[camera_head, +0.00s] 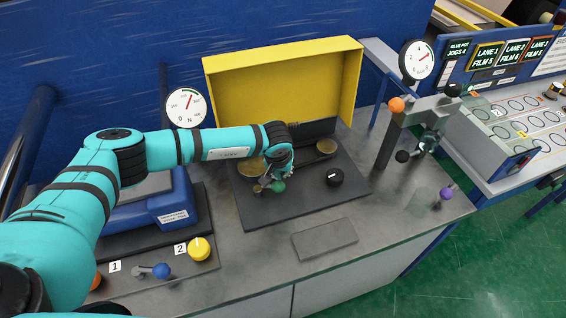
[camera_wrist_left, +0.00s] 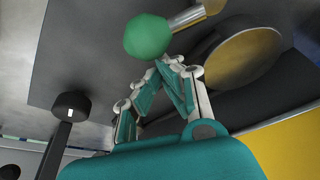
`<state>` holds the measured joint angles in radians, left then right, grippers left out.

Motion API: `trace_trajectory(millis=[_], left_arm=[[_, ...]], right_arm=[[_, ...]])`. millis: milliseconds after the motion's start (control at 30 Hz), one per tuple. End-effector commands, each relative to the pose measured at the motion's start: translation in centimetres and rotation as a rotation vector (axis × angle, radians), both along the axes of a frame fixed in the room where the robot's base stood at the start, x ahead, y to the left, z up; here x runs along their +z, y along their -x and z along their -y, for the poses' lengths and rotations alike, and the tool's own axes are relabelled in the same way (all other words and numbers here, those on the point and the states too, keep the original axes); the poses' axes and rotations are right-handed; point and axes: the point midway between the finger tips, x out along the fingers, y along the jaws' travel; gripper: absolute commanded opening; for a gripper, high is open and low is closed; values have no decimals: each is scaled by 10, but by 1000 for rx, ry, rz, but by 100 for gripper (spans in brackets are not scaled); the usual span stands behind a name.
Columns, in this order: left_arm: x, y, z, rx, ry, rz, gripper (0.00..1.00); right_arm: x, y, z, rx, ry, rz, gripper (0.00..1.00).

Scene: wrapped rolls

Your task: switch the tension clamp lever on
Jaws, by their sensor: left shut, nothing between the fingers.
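A lever with a green ball knob (camera_head: 278,186) stands on the dark plate (camera_head: 310,205) in front of the yellow hood. No label shows on it, so I cannot tell from its marking whether it is the tension clamp lever. My left gripper (camera_head: 271,178) is over that plate, close behind the green knob. In the left wrist view the gripper's fingertips (camera_wrist_left: 178,64) are together and empty. The green knob (camera_wrist_left: 148,37) is just beyond them, with its pale metal stem (camera_wrist_left: 187,18) running to the right. I cannot tell whether they touch. My right gripper is out of view.
A yellow hood (camera_head: 283,85) stands behind the plate. Blue (camera_head: 162,270) and yellow (camera_head: 199,248) knobs are at left front. A post with an orange ball (camera_head: 396,105) and a purple knob (camera_head: 446,193) are right.

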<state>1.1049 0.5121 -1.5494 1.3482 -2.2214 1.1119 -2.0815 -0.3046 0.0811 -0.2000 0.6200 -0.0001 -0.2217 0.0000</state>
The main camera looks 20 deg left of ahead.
Motion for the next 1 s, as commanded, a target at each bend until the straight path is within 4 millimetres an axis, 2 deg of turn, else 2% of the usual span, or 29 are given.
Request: trace_trajectory(millis=[367,1000], left_arm=[[-1,1,0,-1,0,0,0],[-3,9,7,-107,0,-2,0]], right_arm=[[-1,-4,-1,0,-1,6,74],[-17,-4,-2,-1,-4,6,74]])
